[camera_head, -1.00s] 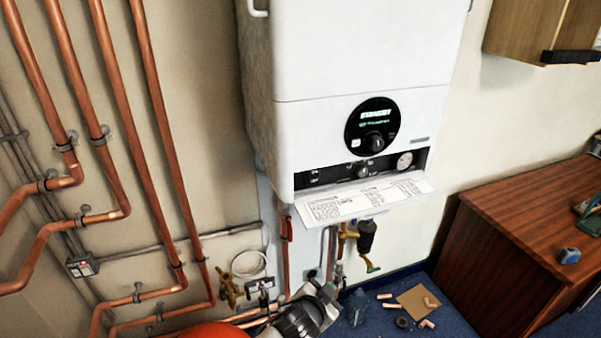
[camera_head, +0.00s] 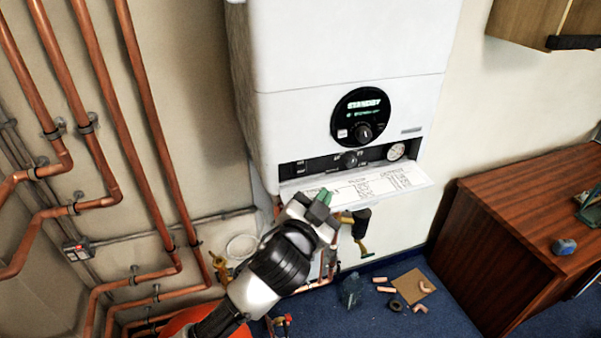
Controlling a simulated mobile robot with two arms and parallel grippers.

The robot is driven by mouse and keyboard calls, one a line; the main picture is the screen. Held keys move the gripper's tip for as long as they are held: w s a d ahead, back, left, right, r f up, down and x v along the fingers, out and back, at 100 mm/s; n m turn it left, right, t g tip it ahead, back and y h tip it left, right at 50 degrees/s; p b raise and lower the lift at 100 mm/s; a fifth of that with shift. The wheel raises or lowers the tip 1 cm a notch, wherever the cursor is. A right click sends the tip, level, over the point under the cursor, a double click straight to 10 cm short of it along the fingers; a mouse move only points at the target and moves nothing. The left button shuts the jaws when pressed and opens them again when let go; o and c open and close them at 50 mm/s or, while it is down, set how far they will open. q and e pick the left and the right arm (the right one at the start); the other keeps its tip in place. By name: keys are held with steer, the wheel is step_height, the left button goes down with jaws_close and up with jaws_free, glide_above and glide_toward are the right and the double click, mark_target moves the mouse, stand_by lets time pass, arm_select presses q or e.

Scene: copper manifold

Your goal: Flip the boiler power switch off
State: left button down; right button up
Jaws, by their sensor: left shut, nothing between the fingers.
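The white boiler (camera_head: 350,50) hangs on the wall, its round display (camera_head: 362,116) lit green and reading STANDBY. Below it is a dark control strip (camera_head: 325,163) with a knob (camera_head: 349,159), a gauge (camera_head: 396,151) and small switch-like parts (camera_head: 300,164) at its left. The power switch's position is too small to read. A printed flap (camera_head: 380,184) is folded down under the strip. My left gripper (camera_head: 322,197) is shut and empty, its greenish tips in front of the flap's left part, below the small switches. The arm hides pipework below the boiler. My right gripper is not in view.
Copper pipes (camera_head: 102,95) run down the left wall, near a small wall-mounted box with a red mark (camera_head: 76,250). A wooden cabinet (camera_head: 500,220) stands at the right. Loose fittings and a cardboard piece (camera_head: 413,284) lie on the blue floor.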

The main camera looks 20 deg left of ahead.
mark_target(300, 166)
arm_select(q)
steer(key=shift+w, duration=0.1)
steer(key=w+a, duration=0.1)
steer(key=w, duration=0.1)
steer(key=w+a+f+b, duration=0.1)
steer(key=w, duration=0.1)
steer(key=w+a+b, duration=0.1)
steer(key=w+a, duration=0.1)
steer(key=shift+f, duration=0.3)
steer(key=shift+w+a, duration=0.4)
steer(key=shift+w, duration=0.15)
steer(key=shift+f, duration=0.1)
stand_by(0.8)
steer(key=shift+w, duration=0.1)
stand_by(0.5)
steer(key=shift+w+a, duration=0.25)
